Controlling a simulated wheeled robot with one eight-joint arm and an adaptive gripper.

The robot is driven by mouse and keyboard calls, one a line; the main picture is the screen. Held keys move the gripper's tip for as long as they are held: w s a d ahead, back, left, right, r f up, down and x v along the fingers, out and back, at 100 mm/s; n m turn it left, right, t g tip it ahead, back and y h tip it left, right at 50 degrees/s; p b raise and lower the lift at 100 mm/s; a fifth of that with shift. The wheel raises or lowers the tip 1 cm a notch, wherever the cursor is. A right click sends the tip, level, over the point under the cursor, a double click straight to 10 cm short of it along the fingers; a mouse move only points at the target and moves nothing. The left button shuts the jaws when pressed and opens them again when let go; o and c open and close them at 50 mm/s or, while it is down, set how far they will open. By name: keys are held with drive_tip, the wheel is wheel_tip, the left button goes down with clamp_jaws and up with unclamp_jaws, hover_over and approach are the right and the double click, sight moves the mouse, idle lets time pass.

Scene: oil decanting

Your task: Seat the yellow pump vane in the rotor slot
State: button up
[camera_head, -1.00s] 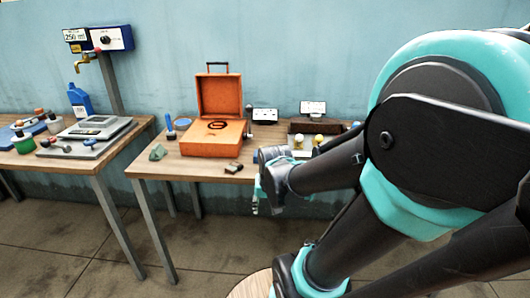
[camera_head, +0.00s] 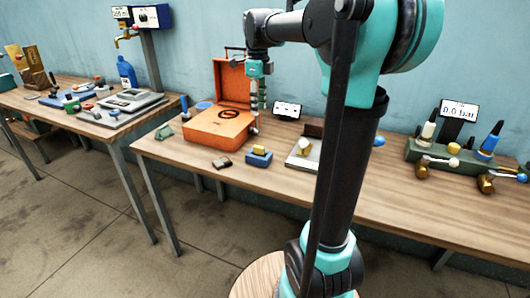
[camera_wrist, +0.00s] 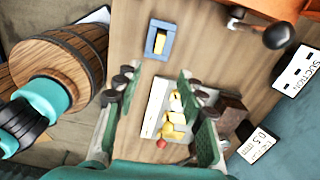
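A yellow block (camera_head: 260,150) sits in a small blue holder (camera_head: 258,159) on the bench. The block (camera_wrist: 159,43) and holder (camera_wrist: 151,48) also show at the top of the wrist view. A grey plate (camera_wrist: 153,108) carries several yellow parts (camera_wrist: 176,118); in the head view the plate (camera_head: 297,160) stands right of the holder. I cannot make out the rotor slot among these parts. My gripper (camera_head: 256,128) points down beside the orange case. In the wrist view its fingers (camera_wrist: 157,85) are wide apart, with nothing held between them.
The open orange case (camera_head: 212,128) stands left of the gripper. A small dark object (camera_head: 222,162) lies near the bench's front edge. A dark brown box (camera_wrist: 231,112) adjoins the grey plate. A green fixture (camera_head: 425,154) with valves is farther right. Bare bench lies between.

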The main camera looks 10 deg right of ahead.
sight(259, 147)
wheel_tip(259, 147, down, 17)
drive_tip(key=shift+f, duration=0.1)
idle(0.7)
drive_tip(key=shift+c, duration=0.2)
clamp_jaws()
